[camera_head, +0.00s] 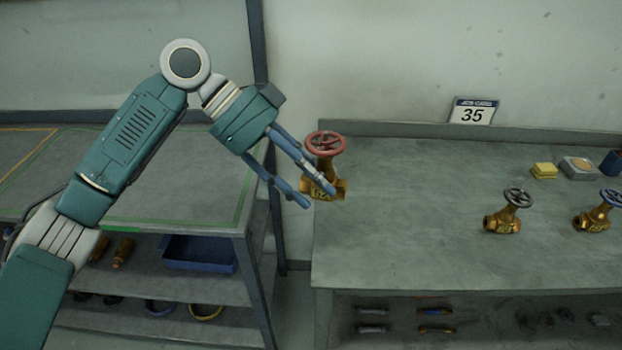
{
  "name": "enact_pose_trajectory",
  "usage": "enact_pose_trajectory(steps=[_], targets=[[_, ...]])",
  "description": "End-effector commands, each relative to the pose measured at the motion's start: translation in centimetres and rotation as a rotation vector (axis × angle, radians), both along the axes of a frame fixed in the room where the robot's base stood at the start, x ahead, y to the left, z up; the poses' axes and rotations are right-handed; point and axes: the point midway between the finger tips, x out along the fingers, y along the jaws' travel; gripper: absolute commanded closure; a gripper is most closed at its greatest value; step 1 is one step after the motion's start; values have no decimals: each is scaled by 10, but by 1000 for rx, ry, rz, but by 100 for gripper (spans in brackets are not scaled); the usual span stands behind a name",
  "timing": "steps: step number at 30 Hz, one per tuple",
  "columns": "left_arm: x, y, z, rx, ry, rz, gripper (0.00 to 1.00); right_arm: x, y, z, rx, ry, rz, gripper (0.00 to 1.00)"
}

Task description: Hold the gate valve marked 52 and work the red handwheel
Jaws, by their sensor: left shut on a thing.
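The brass gate valve (338,187) with the red handwheel (326,144) is upright at the left end of the right-hand bench. Its handwheel is on top and uncovered. Its number plate is partly covered by a finger and hard to read. My left gripper (320,197) comes in from the left and is shut on the valve's body, with one finger across its front. I cannot tell whether the valve's base touches the bench top. My right gripper is not in view.
Two more brass valves, one with a dark handwheel (503,212) and one with a blue handwheel (596,212), stand on the right bench (400,260). The bench middle is clear.

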Motion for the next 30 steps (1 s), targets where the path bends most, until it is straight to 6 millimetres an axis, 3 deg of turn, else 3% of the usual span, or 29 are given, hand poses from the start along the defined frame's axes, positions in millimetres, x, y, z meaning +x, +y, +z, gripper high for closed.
enact_pose_trajectory(steps=[30], targets=[[0,0,-18,-4,-2,0,89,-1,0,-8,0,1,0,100]])
